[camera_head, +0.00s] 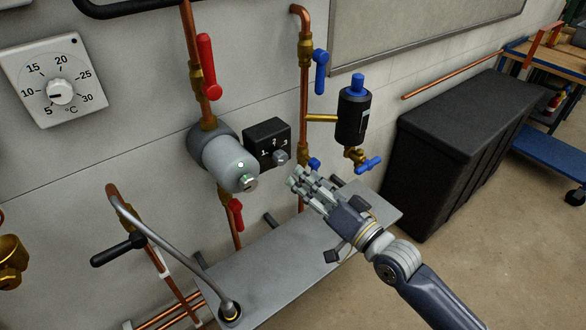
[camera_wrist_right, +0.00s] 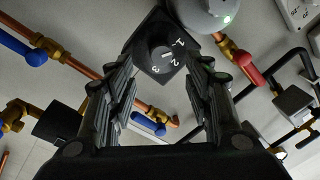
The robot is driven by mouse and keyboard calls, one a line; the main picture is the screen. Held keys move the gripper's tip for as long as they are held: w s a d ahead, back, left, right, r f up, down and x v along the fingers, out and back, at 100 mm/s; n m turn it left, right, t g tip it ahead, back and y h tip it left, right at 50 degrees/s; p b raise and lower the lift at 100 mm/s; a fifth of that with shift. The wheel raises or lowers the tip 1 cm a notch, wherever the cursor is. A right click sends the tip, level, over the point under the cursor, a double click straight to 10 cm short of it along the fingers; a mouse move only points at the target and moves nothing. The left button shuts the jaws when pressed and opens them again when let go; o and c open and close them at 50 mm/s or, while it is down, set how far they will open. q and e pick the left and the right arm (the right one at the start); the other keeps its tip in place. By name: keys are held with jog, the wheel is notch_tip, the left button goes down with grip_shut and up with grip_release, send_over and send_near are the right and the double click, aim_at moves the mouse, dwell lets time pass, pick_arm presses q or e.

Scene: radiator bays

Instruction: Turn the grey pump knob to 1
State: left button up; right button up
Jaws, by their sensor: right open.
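The grey pump (camera_head: 227,159) sits on a vertical copper pipe. Its black control box (camera_head: 262,135) carries the numbers 1, 2 and 3. The grey knob (camera_head: 280,158) is on the box's front. In the right wrist view the knob (camera_wrist_right: 160,57) has a pale mark that appears to face the 2. My right gripper (camera_head: 306,183) is open and empty, just below and right of the knob in the head view. In the right wrist view its open fingers (camera_wrist_right: 163,85) flank the box, with the knob ahead between them, apparently untouched. My left gripper is not in view.
Red valve handles (camera_head: 207,66) sit above and below the pump. A blue lever (camera_head: 320,70) and a black cylinder (camera_head: 353,114) are to the right. A grey shelf (camera_head: 275,275) lies below, with a curved grey rod (camera_head: 170,250). A black chest (camera_head: 455,135) stands at right.

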jog(key=shift+v, duration=2.2)
jog(key=shift+a, duration=0.1)
